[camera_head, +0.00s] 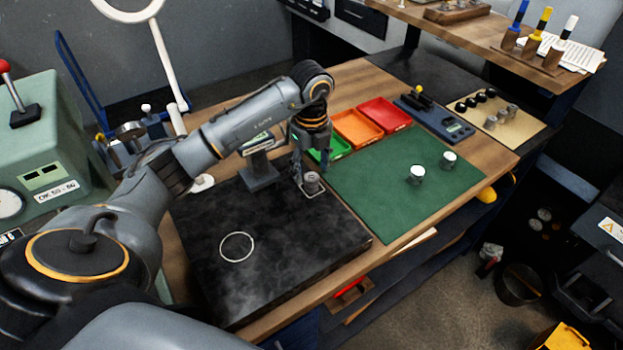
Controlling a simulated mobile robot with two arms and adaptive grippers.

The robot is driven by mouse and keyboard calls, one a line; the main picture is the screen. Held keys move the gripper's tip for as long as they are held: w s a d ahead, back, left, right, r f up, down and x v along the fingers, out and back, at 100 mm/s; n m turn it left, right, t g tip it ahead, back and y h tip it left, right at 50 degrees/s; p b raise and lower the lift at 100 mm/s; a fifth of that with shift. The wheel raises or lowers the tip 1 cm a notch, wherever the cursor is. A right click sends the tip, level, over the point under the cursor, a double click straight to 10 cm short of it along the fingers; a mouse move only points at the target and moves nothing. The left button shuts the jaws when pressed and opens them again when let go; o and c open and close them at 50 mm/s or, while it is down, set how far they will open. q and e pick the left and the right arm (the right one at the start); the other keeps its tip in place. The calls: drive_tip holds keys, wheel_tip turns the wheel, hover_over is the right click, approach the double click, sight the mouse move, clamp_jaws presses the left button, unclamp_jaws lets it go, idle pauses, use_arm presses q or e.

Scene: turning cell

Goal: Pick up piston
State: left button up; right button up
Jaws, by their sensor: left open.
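A short grey metal cylinder, which looks like a piston (312,183), stands upright at the back of the black plate (290,235), by a pale outlined square. My left gripper (310,165) points down right at this piston, with its fingers open around or just above its top; I cannot tell whether they touch it. My right gripper is not in view.
Green (330,150), orange (357,129) and red (384,115) trays stand behind the mat. A dark stand (262,172) is left of my gripper. A tan board (520,128) with several small parts lies at the back right. The front of the black plate, with a white circle (237,247), is clear.

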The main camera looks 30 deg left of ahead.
sight(312, 177)
use_arm(q)
drive_tip(key=shift+f+p, duration=0.55)
drive_tip(key=shift+f, duration=1.35)
clamp_jaws()
drive_tip(key=shift+r, duration=0.15)
